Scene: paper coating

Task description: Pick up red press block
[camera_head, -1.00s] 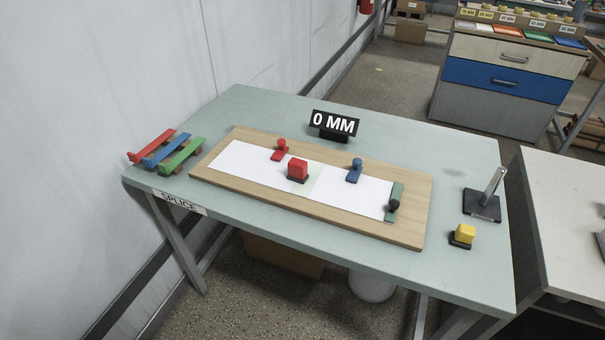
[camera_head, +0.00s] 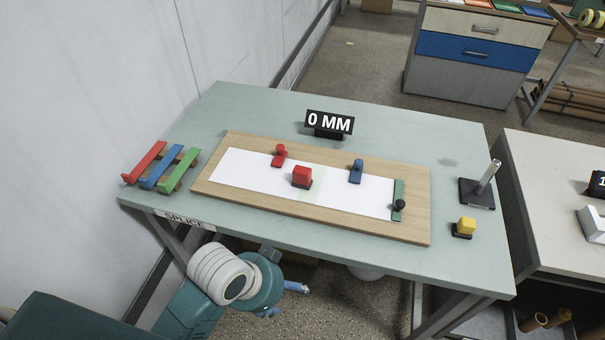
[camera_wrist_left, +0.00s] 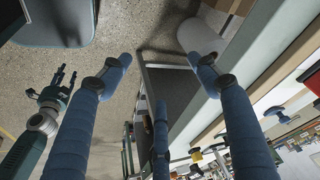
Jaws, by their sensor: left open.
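The red press block (camera_head: 302,174), a red cube on a dark base, sits on the white paper strip (camera_head: 255,175) near the middle of the wooden board (camera_head: 330,212). My left gripper (camera_head: 286,298) is below and in front of the table's near edge, well apart from the block. In the left wrist view my left gripper (camera_wrist_left: 160,62) has its blue fingers spread with nothing between them. A dark, pronged gripper at the end of a teal arm, apparently my right gripper (camera_wrist_left: 56,92), shows at the left there; its jaw state is unclear.
A red clamp (camera_head: 280,155), a blue clamp (camera_head: 356,171) and a green bar (camera_head: 397,200) lie on the board around the block. A "0 MM" sign (camera_head: 329,124) stands behind. Coloured bars (camera_head: 160,165) lie at left.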

